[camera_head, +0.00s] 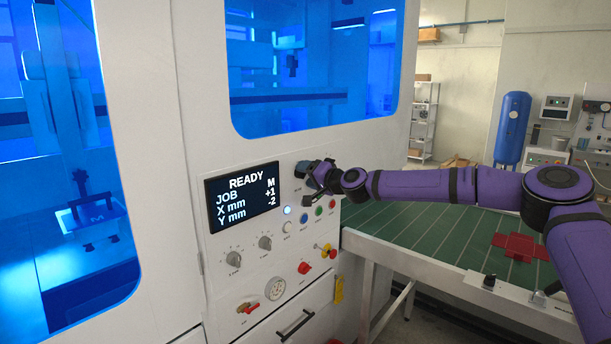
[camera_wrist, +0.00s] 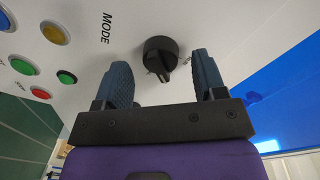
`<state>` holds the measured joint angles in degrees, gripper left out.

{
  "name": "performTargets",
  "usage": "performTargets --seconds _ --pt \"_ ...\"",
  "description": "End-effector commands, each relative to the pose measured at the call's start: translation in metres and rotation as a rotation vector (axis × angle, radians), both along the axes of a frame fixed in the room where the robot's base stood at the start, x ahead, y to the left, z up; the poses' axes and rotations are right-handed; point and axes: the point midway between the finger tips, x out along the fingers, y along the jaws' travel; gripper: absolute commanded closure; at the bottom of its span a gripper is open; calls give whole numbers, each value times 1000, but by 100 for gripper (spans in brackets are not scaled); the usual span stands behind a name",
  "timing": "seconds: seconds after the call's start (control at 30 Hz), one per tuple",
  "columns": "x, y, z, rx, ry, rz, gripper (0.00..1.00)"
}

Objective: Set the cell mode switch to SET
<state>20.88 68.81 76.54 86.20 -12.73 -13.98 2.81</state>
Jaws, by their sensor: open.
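The mode switch is a black rotary knob (camera_wrist: 160,54) on the white panel, beside the printed word MODE, in the wrist view. My gripper (camera_wrist: 164,78) is open, with one blue-grey finger on each side of the knob. Gaps show between the knob and both fingers in this view; how deep the fingertips reach cannot be told. A short label beside the right finger is partly hidden and cannot be read. In the head view my gripper (camera_head: 309,175) is at the panel just right of the display and covers the switch.
The display (camera_head: 242,197) reads READY, JOB M, X mm +1, Y mm -2. Several coloured buttons (camera_head: 304,218) sit below my gripper. Two dials (camera_head: 265,242) and a red knob (camera_head: 304,268) are lower down. A green conveyor table (camera_head: 430,236) with a red flat piece (camera_head: 520,246) lies right.

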Motion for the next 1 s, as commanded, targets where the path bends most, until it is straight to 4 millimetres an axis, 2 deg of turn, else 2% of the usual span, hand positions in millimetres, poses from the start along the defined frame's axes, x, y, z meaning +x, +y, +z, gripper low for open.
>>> performTargets --seconds 0.3,0.5,0.67,1.0 --pt "-37 -44 3 0 1 -2 36" --pt "-55 -65 4 0 0 -1 36" --pt "-62 -72 5 -1 -1 -1 36" --pt "-63 -73 5 -1 -1 0 36"
